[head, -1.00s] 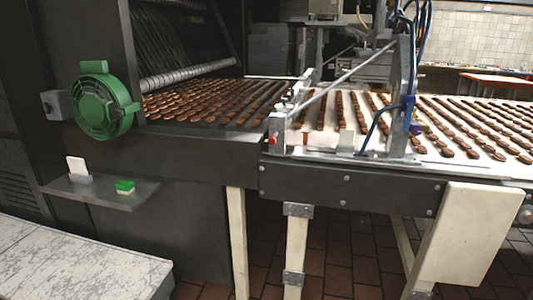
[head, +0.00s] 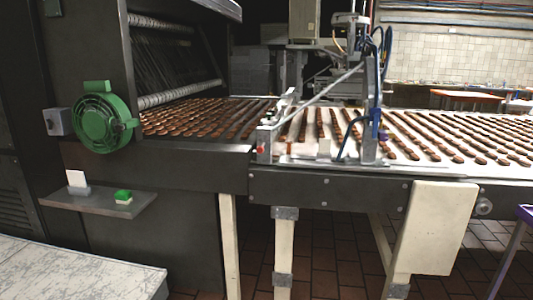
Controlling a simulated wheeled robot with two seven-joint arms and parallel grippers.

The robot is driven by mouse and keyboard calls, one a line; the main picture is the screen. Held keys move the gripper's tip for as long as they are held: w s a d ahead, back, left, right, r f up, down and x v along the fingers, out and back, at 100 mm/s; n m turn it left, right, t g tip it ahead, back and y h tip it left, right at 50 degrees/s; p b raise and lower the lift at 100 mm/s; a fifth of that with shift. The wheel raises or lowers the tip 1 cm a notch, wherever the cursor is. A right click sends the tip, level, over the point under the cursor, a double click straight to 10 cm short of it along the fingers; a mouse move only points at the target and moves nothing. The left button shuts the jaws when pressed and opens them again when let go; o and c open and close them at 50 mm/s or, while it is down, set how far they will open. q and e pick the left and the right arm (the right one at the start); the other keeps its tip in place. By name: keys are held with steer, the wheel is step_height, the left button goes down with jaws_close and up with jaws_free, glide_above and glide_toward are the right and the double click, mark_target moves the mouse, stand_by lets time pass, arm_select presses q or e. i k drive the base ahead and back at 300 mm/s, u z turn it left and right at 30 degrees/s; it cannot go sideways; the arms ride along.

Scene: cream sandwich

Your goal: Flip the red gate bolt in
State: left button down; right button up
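A small red knob (head: 262,150), which looks like the gate bolt, sits at the left end of the metal gate frame (head: 372,95) on the conveyor's near edge. It is too small to tell its position in its holder. Neither of my grippers shows in the head view.
The white conveyor belt (head: 445,174) carries rows of brown biscuits. A dark machine with a green fan (head: 105,118) stands at left, above a small shelf (head: 128,206) holding a green block (head: 123,195) and a white card (head: 77,180). A cream panel (head: 437,228) juts out at front right.

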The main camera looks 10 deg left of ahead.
mark_target(260, 149)
steer(key=z, duration=0.2)
steer(key=i, duration=1.05)
steer(key=u, duration=0.3)
